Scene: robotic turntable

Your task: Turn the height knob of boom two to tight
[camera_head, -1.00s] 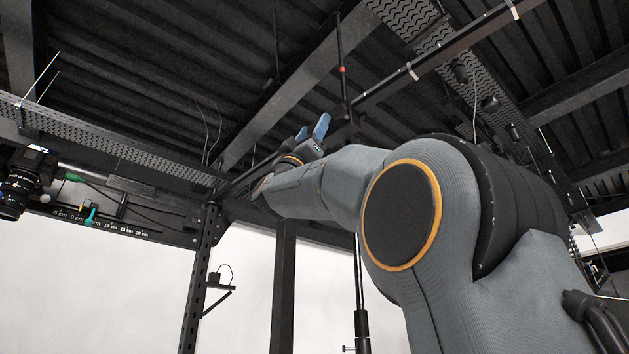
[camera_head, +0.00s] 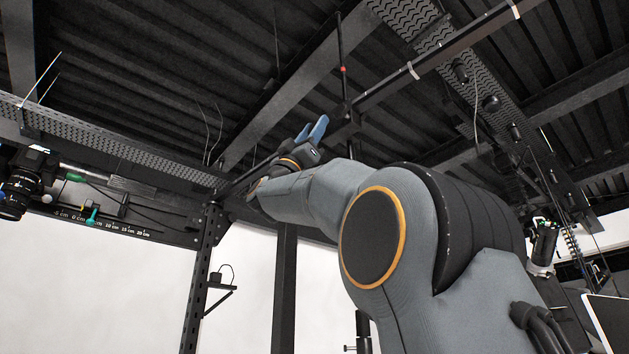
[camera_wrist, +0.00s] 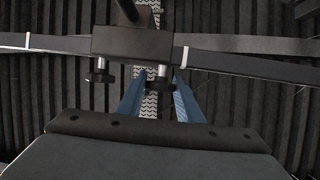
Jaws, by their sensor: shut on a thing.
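In the wrist view a black clamp block (camera_wrist: 132,43) sits on a horizontal boom (camera_wrist: 245,62). Two knobs on short metal stems hang below it, a left knob (camera_wrist: 100,77) and a right knob (camera_wrist: 160,84). My gripper's (camera_wrist: 159,86) blue fingers stand on either side of the right knob and are shut on it. The left knob is free, outside the fingers. No label shows which knob sets the height. In the head view my gripper (camera_head: 313,130) reaches up to the clamp under the ceiling, and the knob is too small to make out.
A thin vertical rod with a red mark (camera_head: 342,69) rises above the clamp. Ceiling beams and a perforated rail (camera_head: 110,143) run close around my arm. A camera (camera_head: 20,182) hangs at the left. A dark post (camera_head: 285,290) stands below my forearm.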

